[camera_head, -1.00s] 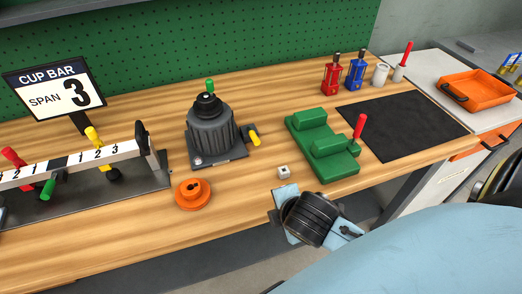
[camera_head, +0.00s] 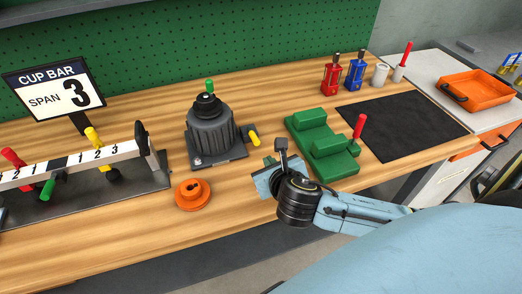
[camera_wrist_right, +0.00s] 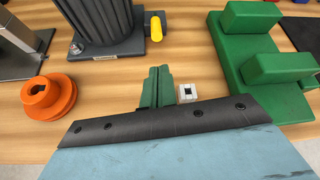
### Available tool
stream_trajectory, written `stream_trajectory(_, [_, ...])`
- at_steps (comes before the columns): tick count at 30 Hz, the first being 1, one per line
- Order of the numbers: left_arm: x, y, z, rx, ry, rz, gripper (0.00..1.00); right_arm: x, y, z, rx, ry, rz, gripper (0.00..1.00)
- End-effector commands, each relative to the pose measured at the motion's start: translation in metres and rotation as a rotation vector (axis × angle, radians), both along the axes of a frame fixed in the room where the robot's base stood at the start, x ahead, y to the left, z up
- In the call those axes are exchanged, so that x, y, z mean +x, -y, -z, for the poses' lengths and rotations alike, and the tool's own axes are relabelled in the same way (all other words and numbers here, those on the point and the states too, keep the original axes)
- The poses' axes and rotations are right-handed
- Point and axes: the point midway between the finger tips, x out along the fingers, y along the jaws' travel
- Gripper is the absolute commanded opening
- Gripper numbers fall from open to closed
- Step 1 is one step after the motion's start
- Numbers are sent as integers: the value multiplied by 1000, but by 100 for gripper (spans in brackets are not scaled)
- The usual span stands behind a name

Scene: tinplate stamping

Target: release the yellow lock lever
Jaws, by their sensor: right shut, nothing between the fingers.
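The yellow lock lever (camera_head: 253,137) sticks out from the right side of the base of the dark grey ribbed housing (camera_head: 211,129), which has a green-knobbed top. My right gripper (camera_head: 269,160) is to the front right of the lever, apart from it. In the right wrist view, the yellow lever (camera_wrist_right: 156,29) is beyond the gripper's green fingers (camera_wrist_right: 159,72), which are shut together and empty. A small white block (camera_wrist_right: 188,93) is just right of the fingers; in the head view the gripper hides it. My left gripper is not in view.
A green stepped fixture (camera_head: 322,147) with a red lever stands right of my right gripper. An orange knob (camera_head: 193,194) lies to the left. A cup bar (camera_head: 68,165) with coloured levers stands at far left.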

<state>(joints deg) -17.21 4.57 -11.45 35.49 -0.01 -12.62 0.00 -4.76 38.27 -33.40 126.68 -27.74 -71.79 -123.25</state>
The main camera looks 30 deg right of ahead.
Motion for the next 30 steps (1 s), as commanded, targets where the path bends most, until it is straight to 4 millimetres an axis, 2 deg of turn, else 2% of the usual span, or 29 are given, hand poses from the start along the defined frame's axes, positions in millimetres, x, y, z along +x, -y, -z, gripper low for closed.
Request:
stream_trajectory(5, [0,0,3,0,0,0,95,9,3,6,1,1,3,0])
stream_trajectory(18, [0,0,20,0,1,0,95,70,22,42,3,0,3,0])
stream_trajectory(24, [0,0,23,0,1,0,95,82,26,48,4,0,2,0])
stream_trajectory(30, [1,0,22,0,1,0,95,83,26,48,4,0,1,0])
